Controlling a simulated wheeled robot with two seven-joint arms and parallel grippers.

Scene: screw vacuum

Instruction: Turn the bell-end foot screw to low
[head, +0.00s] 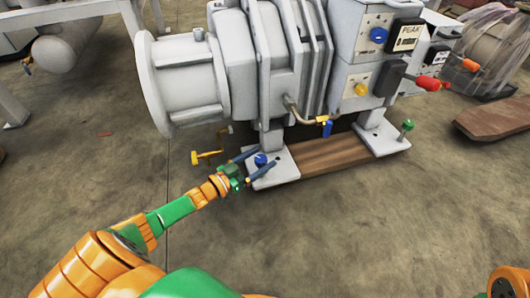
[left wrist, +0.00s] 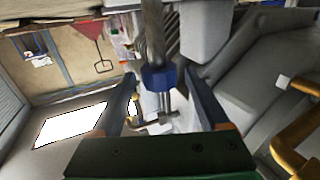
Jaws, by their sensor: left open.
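The bell-end foot screw (head: 260,160) has a blue head and stands on the light grey foot plate (head: 278,170) under the bell end of the grey pump. In the left wrist view its blue head (left wrist: 158,78) sits between the two fingers, with a metal shaft running from it. My left gripper (head: 254,165) is open, with one finger on each side of the blue head. I cannot tell whether either finger touches it. My right gripper is not in view; only part of my right arm shows at the lower right.
The pump's flanged bell end (head: 178,80) overhangs at upper left. A yellow T-handled part (head: 207,156) is left of the foot. A green-headed screw (head: 408,125) stands on the other foot. A wooden board (head: 325,155) spans between the feet. The floor in front is clear.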

